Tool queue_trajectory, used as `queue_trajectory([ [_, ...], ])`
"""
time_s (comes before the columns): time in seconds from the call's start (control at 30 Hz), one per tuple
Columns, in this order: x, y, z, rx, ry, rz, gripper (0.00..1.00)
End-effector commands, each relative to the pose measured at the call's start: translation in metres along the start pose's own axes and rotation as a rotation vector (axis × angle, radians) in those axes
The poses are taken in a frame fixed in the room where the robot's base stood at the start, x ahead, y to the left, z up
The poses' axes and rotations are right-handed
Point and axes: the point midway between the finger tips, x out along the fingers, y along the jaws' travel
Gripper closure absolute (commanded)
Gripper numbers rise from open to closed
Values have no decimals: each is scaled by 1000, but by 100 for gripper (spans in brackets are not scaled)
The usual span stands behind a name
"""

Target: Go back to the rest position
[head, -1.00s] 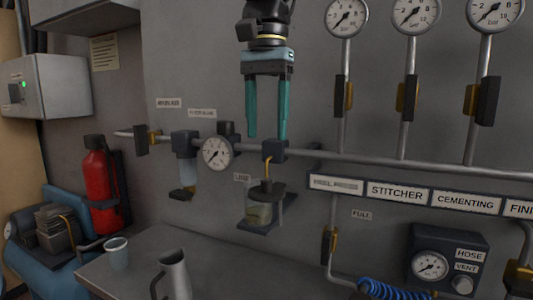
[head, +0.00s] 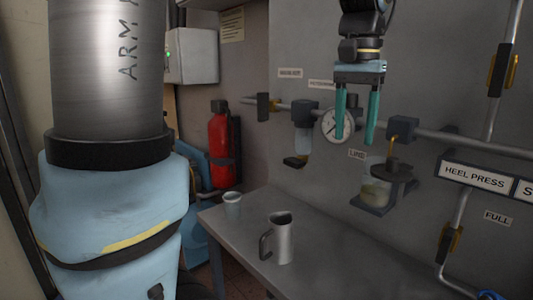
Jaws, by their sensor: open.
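My gripper (head: 355,122) hangs with its two teal fingers pointing down, spread apart with nothing between them. It is in front of the wall pipe, near the round gauge (head: 338,125), which its left finger partly overlaps. The oiler jar (head: 376,190) on its bracket is below and to the right of the fingers. Whether the fingers touch anything on the wall cannot be told, but they look apart from it.
A grey bench (head: 330,262) below holds a metal jug (head: 281,240) and a small cup (head: 232,203). A red fire extinguisher (head: 219,150) stands behind at left. A horizontal pipe (head: 440,139) runs along the wall. My own arm link fills the left side.

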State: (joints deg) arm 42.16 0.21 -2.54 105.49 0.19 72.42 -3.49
Motion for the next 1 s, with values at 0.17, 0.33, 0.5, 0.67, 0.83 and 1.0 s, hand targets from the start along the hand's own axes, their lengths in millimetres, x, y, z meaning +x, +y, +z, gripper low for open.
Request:
queue_trajectory([
  [0.17, 92, -96, 30, -234, 26, -7, 43],
  [0.33, 163, -162, 90, -436, 62, -23, 43],
  [0.5, 204, -190, 142, -573, 89, -40, 43],
  [0.67, 216, -196, 161, -619, 102, -48, 43],
  [0.83, 217, -196, 162, -620, 104, -49, 43],
  [1.0, 216, -196, 162, -619, 104, -49, 43],
])
